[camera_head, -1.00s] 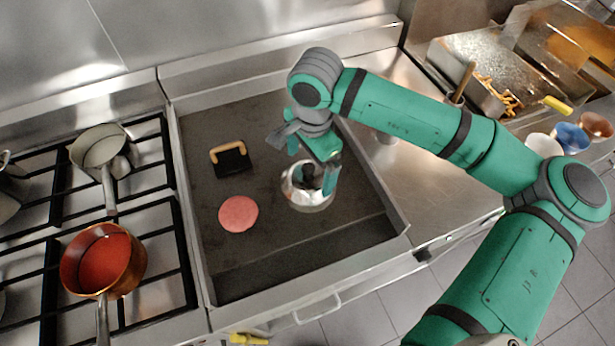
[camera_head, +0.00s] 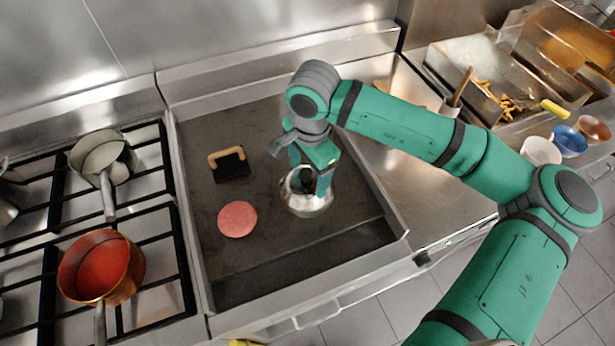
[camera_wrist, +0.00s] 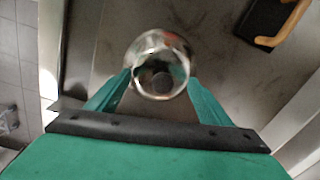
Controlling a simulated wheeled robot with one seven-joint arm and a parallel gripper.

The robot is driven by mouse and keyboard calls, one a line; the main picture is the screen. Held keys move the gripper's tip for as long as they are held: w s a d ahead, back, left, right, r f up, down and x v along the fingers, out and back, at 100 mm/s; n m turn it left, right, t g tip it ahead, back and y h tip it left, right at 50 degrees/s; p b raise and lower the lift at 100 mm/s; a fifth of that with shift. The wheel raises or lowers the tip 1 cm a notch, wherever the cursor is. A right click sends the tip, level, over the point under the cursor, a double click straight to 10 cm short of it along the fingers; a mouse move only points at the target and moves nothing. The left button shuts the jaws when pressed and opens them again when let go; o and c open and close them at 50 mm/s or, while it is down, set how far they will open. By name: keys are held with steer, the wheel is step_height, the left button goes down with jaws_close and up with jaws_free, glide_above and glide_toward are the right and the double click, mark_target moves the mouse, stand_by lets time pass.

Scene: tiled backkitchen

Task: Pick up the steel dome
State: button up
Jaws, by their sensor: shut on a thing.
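The steel dome (camera_head: 308,203) is a shiny round cover on the dark griddle (camera_head: 262,252), right of a pink patty. It also shows in the wrist view (camera_wrist: 158,48), between my fingers, with a dark round knob on its top. My gripper (camera_head: 312,180) points down over the dome and is shut on it. In the wrist view my gripper's green fingers (camera_wrist: 158,85) stand on either side of the knob. The fingers hide part of the dome in the head view. I cannot tell whether its rim touches the griddle.
The pink patty (camera_head: 237,219) and a black press with a wooden handle (camera_head: 229,163) lie left of the dome. A burner range with a copper pan (camera_head: 100,267) and a steel pan (camera_head: 102,155) is further left. Bowls (camera_head: 569,140) and a fry station stand at right.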

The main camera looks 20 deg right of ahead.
steer(key=shift+s+a+f, duration=0.1)
steer(key=shift+s+f, duration=0.05)
steer(key=shift+r, duration=0.25)
steer(key=c, duration=0.9)
step_height(320, 180, up, 2)
steer(key=shift+r, duration=0.2)
jaws_close()
steer(key=s+d+r, duration=0.2)
steer(key=s+r, duration=0.8)
steer(key=s, duration=0.3)
steer(key=shift+s, duration=0.35)
steer(key=shift+r, duration=0.1)
